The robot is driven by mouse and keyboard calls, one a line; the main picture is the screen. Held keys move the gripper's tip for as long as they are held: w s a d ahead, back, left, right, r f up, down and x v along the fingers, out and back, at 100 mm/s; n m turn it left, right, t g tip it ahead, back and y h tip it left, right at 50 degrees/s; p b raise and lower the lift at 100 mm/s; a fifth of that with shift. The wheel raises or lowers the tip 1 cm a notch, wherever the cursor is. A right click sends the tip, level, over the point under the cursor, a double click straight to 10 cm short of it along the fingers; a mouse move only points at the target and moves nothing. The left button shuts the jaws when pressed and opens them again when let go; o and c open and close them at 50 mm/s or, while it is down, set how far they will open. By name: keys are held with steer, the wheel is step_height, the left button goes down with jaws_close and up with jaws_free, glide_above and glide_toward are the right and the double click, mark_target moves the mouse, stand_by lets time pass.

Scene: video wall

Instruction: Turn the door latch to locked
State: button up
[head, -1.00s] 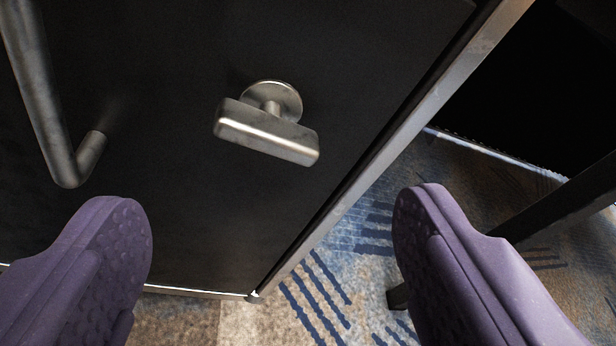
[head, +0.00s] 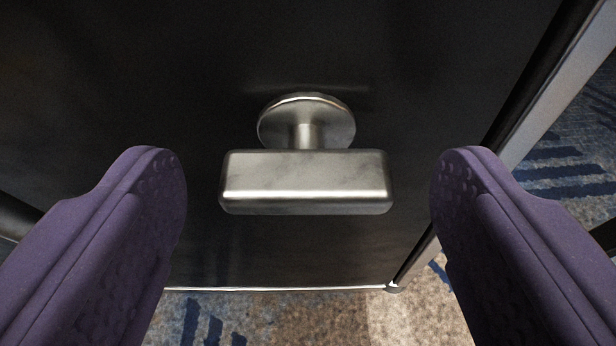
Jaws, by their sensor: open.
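The door latch (head: 306,182) is a brushed metal bar on a short stem with a round base plate (head: 330,122), fixed to a dark door (head: 130,70). In the head view the bar lies level across the picture, at its middle. My gripper (head: 308,185) is open, with one purple padded finger to the left of the bar and one to the right. A gap shows between each finger and the bar's ends. The fingers hold nothing. Whether the bar lies at the same depth as the fingertips I cannot tell.
The door's metal edge strip (head: 555,85) runs down the right side, and its bottom edge (head: 270,289) shows below the latch. Patterned carpet (head: 300,318) lies beneath and beyond the edge at the right. A dark bar-like piece (head: 15,215) shows at the far left.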

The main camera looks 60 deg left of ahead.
steer(key=shift+c, duration=0.2)
steer(key=c, duration=1)
steer(key=shift+s+n+h, duration=0.15)
steer(key=shift+n+h, duration=0.15)
steer(key=shift+n, duration=0.3)
steer(key=o, duration=1)
steer(key=shift+o, duration=0.2)
steer(key=shift+t, duration=0.3)
steer(key=p+v, duration=0.4)
steer(key=v, duration=0.3)
steer(key=shift+s+d+r, duration=0.15)
steer(key=shift+s+d, duration=0.1)
